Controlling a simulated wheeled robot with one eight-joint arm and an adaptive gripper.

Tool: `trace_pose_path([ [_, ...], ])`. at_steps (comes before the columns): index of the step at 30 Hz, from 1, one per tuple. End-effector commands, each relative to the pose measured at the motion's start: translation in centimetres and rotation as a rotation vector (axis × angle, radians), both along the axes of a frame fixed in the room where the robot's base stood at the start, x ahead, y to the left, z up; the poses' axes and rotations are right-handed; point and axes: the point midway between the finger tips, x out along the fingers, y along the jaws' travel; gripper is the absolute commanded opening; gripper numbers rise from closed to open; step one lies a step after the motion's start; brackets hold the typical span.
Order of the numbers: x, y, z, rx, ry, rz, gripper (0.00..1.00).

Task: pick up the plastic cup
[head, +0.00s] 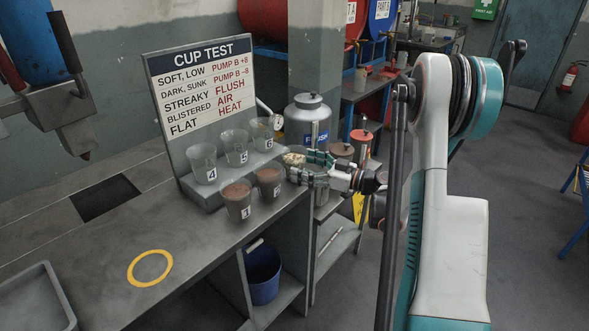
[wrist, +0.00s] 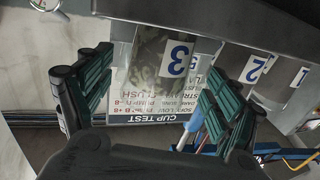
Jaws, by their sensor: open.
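Clear plastic cups stand on the two-step rack (head: 207,197) under the sign. The front row has brown-filled cup 1 (head: 238,198), brown-filled cup 2 (head: 269,182) and a cup with pale lumpy contents (head: 293,158) at the right end. My gripper (head: 308,168) is open beside that end cup, reaching in from the right and hiding part of it. In the wrist view, which is upside down, cup 3 (wrist: 166,55) shows between the spread fingers of my gripper (wrist: 155,72). I cannot tell whether they touch it. Cup 2 (wrist: 245,66) is just right of the right finger.
Cup 4 (head: 203,163), cup 5 (head: 235,147) and another cup (head: 262,133) stand on the back step, before the CUP TEST sign (head: 205,85). A yellow ring (head: 150,252) lies on the bench. A grey canister (head: 308,112) stands behind my gripper. The bench front is clear.

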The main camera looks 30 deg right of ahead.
Motion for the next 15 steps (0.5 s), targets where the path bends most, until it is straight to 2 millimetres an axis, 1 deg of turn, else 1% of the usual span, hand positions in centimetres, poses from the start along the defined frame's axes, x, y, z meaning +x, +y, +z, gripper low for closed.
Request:
trace_pose_path([
  [3,1.6,1.0,-0.2,0.0,0.0,0.003,0.83],
  [6,2.6,1.8,-0.1,0.0,0.0,0.004,0.83],
  [9,2.9,1.9,0.0,0.0,0.0,0.001,0.83],
  [14,2.9,1.9,0.1,0.0,0.0,0.0,0.83],
  [15,2.9,1.9,0.1,0.0,0.0,0.0,0.74],
])
